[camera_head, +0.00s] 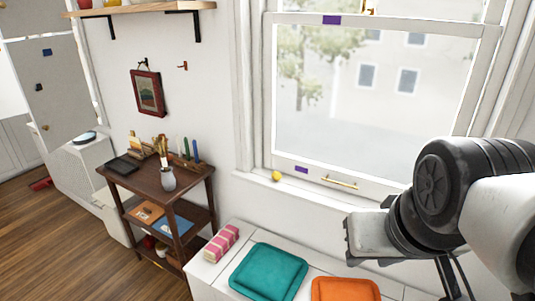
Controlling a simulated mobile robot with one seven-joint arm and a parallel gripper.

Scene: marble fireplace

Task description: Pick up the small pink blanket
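The small pink blanket (221,243) is a small pink bundle with pale stripes. It lies on the left end of the white bench top under the window, left of a teal cushion. My gripper (372,236) is at the right of the view, in front of the window sill, above and to the right of the blanket and well apart from it. Its fingers cannot be made out clearly, so its opening does not show. Nothing covers the blanket.
A teal cushion (269,271) and an orange cushion (345,290) lie on the white bench (205,272). A dark wooden shelf cart (150,177) holding a vase and bottles stands left of it. A yellow ball (277,176) sits on the sill. Wooden floor is open at left.

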